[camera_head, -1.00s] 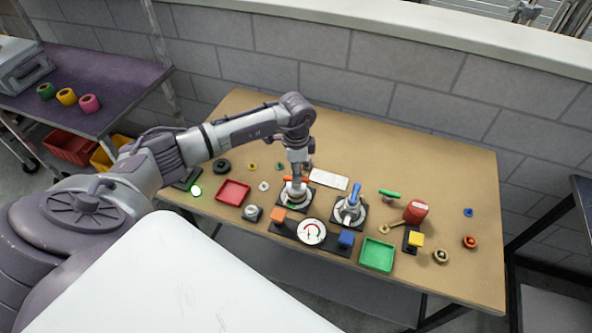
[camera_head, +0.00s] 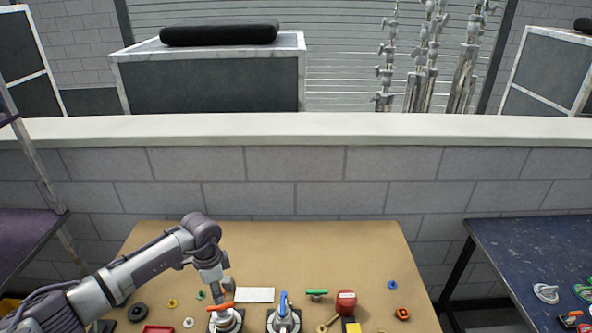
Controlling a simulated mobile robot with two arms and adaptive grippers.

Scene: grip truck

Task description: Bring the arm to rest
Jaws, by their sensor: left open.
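My left arm comes in from the lower left over the brown table (camera_head: 300,242). Its gripper (camera_head: 226,296) points down at the valve with the orange handle (camera_head: 220,306). The gripper's jaws are open. They are small here, and I cannot tell whether they touch the handle. The valve's base (camera_head: 226,322) is partly cut off by the bottom edge. My right gripper is not in view.
The table's back is clear before a block wall (camera_head: 300,165). A dark table (camera_head: 535,255) stands right.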

